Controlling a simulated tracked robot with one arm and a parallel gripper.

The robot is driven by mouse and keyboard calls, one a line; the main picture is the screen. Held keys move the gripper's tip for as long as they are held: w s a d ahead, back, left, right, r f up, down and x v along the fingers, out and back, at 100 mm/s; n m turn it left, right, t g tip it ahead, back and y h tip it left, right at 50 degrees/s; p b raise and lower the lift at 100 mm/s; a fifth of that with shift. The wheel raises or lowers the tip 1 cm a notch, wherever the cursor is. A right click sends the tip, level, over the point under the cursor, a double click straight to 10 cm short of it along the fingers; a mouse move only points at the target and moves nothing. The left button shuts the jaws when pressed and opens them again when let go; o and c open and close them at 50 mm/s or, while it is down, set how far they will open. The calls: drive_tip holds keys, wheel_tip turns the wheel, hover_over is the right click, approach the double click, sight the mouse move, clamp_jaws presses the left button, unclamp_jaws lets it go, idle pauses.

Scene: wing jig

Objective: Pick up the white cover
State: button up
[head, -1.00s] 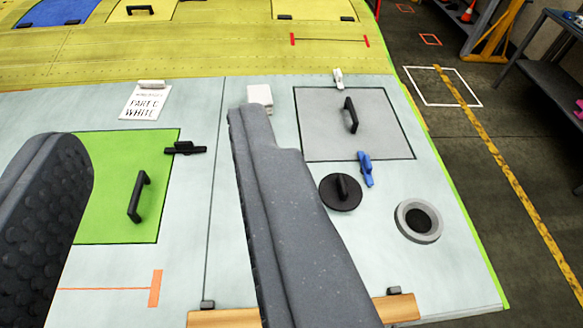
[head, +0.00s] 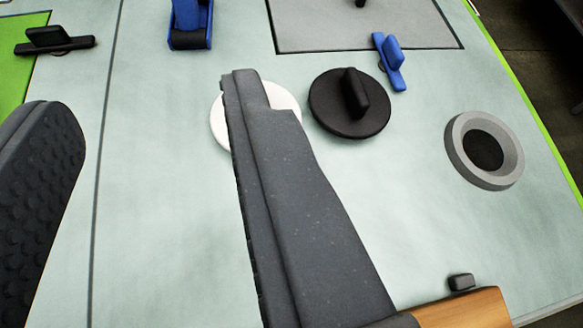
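A white round disc, which looks like the white cover (head: 219,122), lies on the pale wing panel (head: 160,200). My gripper (head: 150,95) is open, with one finger at the left edge and the other in the middle of the head view. The right finger's tip passes in front of the disc and hides its middle. I see no handle on the visible part. I cannot tell how high the fingers are above the disc.
A black round cover with a knob (head: 350,105) lies just right of the disc. A grey ring around a dark hole (head: 485,150) is farther right. A blue clamp (head: 390,62), a blue-and-black item (head: 190,25) and a black latch (head: 54,41) lie along the top.

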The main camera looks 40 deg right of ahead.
drive_tip(key=d+f+g+h, duration=0.1)
drive_tip(key=d+f, duration=0.2)
drive_tip(key=f, duration=0.7)
approach(279, 98)
drive_tip(key=a, duration=0.1)
drive_tip(key=w+a, duration=0.1)
drive_tip(key=a, duration=0.1)
drive_tip(key=shift+w+a+r+m, duration=0.1)
drive_tip(key=shift+w+r+m, duration=0.15)
drive_tip(key=shift+w+m, duration=0.15)
drive_tip(key=shift+d+x, duration=0.2)
drive_tip(key=shift+x, duration=0.8)
drive_tip(key=shift+d+x, duration=0.15)
drive_tip(key=shift+x, duration=0.8)
drive_tip(key=shift+w+d+f, duration=0.1)
drive_tip(key=shift+w+f, duration=0.15)
drive_tip(key=shift+w, duration=0.15)
clamp_jaws()
